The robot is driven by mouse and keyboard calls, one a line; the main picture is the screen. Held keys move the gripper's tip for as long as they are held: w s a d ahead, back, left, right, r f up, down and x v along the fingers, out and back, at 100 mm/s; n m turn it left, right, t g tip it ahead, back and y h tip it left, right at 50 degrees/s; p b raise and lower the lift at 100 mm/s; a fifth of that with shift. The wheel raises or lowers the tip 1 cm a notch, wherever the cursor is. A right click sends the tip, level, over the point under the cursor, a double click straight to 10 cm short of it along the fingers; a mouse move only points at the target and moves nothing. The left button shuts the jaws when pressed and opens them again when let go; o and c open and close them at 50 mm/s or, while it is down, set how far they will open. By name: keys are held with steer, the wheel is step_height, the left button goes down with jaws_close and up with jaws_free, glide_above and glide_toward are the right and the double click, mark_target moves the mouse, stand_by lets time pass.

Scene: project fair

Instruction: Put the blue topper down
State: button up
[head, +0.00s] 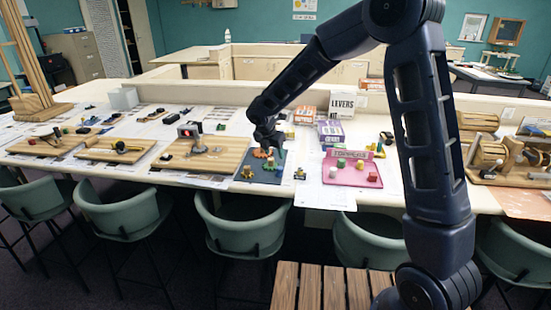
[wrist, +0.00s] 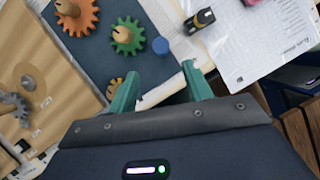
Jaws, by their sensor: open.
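The blue topper (wrist: 161,46) is a small blue cylinder in the wrist view. It rests on the dark mat (wrist: 97,50) near its edge, beside a green gear. My gripper (wrist: 160,84) is open, its two green fingers wide apart with nothing between them. The topper lies beyond the fingertips, apart from both. In the head view my gripper (head: 270,148) is low over the dark mat (head: 258,179) on the long table. I cannot make out the blue topper there.
A green gear (wrist: 128,36) and an orange gear (wrist: 75,14) with wooden pegs stand on the mat. A pink toppers board (head: 342,179) is to the right. Green chairs (head: 242,231) line the table's front.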

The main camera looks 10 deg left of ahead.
steer(key=shift+s+r, duration=0.1)
steer(key=shift+r, duration=0.15)
steer(key=s+d+r+m, duration=0.3)
steer(key=d+r+m, duration=0.4)
steer(key=d, duration=0.6)
steer(key=s+d+r+m, duration=0.2)
steer(key=d+r+m, duration=0.5)
steer(key=d, duration=0.5)
steer(key=s+d+r+m+y, duration=0.1)
steer(key=s+d+r+m, duration=0.2)
steer(key=s+d+m, duration=1.4)
steer(key=s, duration=0.4)
steer(key=shift+d+y, duration=0.35)
steer(key=shift+y, duration=0.05)
